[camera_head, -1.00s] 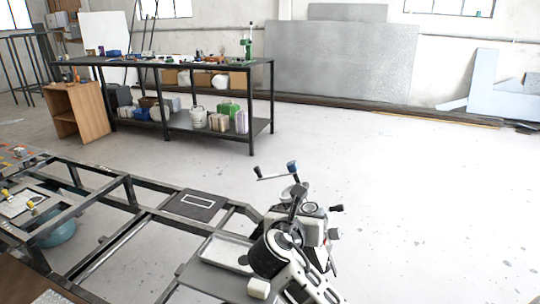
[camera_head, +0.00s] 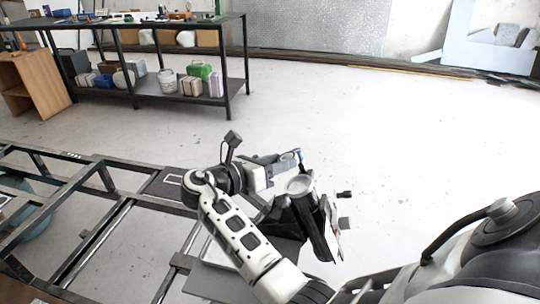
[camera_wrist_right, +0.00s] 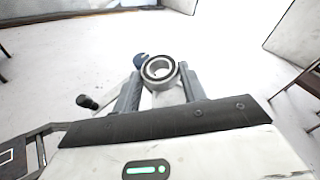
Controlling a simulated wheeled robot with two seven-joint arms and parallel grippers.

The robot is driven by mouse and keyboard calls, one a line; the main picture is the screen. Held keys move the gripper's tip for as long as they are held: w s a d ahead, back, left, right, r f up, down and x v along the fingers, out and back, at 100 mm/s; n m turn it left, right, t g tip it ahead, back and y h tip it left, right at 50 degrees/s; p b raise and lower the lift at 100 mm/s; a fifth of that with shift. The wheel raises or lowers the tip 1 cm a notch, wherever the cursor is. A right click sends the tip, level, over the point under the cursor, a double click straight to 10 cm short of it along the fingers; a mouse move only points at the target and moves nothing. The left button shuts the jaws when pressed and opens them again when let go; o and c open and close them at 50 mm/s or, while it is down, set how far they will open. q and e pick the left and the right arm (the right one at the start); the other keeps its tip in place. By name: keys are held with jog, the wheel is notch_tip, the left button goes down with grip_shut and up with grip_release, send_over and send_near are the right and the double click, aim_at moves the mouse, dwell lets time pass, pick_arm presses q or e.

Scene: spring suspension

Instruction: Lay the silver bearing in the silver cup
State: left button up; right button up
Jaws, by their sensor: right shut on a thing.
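The silver bearing (camera_wrist_right: 159,69) is a ring with a dark inner band. In the right wrist view it sits between the two fingertips of my right gripper (camera_wrist_right: 160,78), which is shut on it. In the head view my right gripper (camera_head: 286,158) points to the right, just behind and above the silver cup (camera_head: 299,185), a round silver piece on top of a dark stand. The bearing is too small to make out in the head view. In the wrist view I cannot make out the cup. My left gripper is not in view.
A black frame (camera_head: 90,235) extends left of the stand. A long shelf bench (camera_head: 130,22) stands at the back. Open floor lies to the right.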

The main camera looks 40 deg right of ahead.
aim_at(288, 190)
jog(key=f, duration=0.1)
jog(key=s+f+b, duration=0.1)
jog(key=f+b, duration=0.1)
jog(key=shift+s+d+f, duration=0.25)
jog(key=shift+d, duration=0.15)
jog(key=shift+s+d+f+b, duration=0.1)
jog(key=shift+f+b, duration=0.15)
jog(key=shift+b, duration=0.1)
jog(key=shift+f, duration=0.1)
jog(key=shift+s+d+f, duration=0.25)
jog(key=shift+f, duration=0.3)
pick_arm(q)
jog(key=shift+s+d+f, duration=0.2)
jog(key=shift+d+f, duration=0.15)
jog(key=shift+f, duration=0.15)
pick_arm(e)
jog(key=shift+s+f, duration=0.1)
jog(key=shift+f, duration=0.2)
